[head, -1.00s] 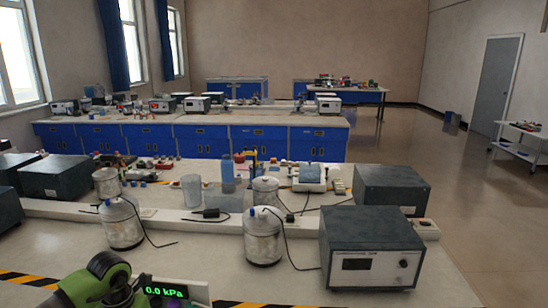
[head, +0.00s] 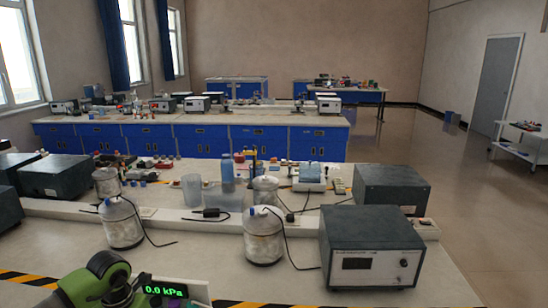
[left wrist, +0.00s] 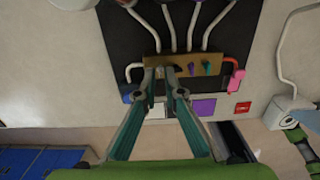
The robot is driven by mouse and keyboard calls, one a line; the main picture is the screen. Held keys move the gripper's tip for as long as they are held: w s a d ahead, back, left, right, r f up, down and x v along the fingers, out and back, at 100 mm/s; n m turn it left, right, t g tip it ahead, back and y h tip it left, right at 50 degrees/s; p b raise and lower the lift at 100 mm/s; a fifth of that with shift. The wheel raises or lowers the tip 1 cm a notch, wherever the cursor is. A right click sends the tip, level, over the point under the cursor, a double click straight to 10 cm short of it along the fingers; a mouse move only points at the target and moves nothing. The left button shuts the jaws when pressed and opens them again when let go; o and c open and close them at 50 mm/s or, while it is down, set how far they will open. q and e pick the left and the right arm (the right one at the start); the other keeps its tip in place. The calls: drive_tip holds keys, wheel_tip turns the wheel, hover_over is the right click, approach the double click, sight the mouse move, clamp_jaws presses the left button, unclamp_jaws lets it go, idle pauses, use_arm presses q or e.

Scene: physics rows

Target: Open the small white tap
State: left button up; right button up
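In the left wrist view a brass-coloured bar (left wrist: 208,67) carries a row of small taps. A purple tap (left wrist: 190,69) and a teal tap (left wrist: 207,67) show on it, right of my fingers. I cannot make out the small white tap; my fingertips cover part of the bar's left half. My left gripper (left wrist: 164,73) has its teal fingers drawn close together at the bar. Whether anything is between the tips I cannot tell. In the head view only my green left arm shows at the lower left. My right gripper is not in view.
Grey pipes (left wrist: 176,28) run up from the bar over a black panel. A red-pink tap-like part (left wrist: 236,78) stands at its right. In the head view a green "0.0 kPa" display (head: 166,290) is beside my arm.

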use_arm(q)
clamp_jaws()
drive_tip(key=n+p, duration=0.1)
drive_tip(key=n, duration=0.4)
drive_tip(key=shift+r, duration=0.1)
drive_tip(key=shift+n+p, duration=0.35)
drive_tip(key=shift+n, duration=0.65)
